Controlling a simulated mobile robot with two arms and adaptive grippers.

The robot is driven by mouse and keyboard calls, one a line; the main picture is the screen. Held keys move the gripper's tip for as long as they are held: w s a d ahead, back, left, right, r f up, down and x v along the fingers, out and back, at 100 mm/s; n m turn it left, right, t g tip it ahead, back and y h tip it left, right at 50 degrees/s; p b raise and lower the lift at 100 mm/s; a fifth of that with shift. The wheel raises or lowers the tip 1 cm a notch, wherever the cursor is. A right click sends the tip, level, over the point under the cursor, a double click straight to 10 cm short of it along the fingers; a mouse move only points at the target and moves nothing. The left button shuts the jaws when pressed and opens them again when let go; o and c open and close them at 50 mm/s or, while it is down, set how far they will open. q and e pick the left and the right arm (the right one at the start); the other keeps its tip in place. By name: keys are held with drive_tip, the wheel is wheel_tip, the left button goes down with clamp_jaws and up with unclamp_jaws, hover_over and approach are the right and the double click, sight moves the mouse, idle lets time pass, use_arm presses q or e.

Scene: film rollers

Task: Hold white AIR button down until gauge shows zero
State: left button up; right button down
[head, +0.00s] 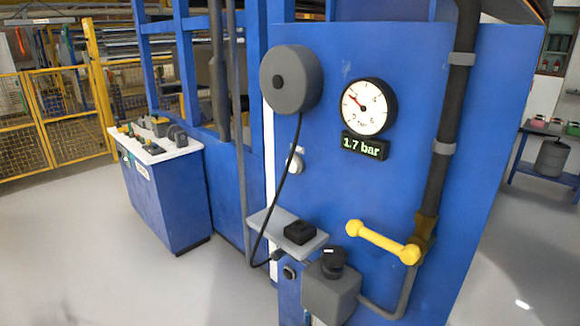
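The round pressure gauge (366,105) is on the blue machine panel, with a white face, a black rim and a red needle pointing to the upper left. The display (365,147) below it reads 1.7 bar in green. A small pale round fitting (296,162) sits below and left of the gauge, partly crossed by a black cable. It may be the white AIR button, but no lettering is readable on it. Neither of my grippers is in view.
A grey shelf (262,222) holds a black box (299,232). A yellow lever (375,240) and a grey box with a black knob (331,290) stick out below the gauge. A blue console (170,195) stands left. The floor between is clear.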

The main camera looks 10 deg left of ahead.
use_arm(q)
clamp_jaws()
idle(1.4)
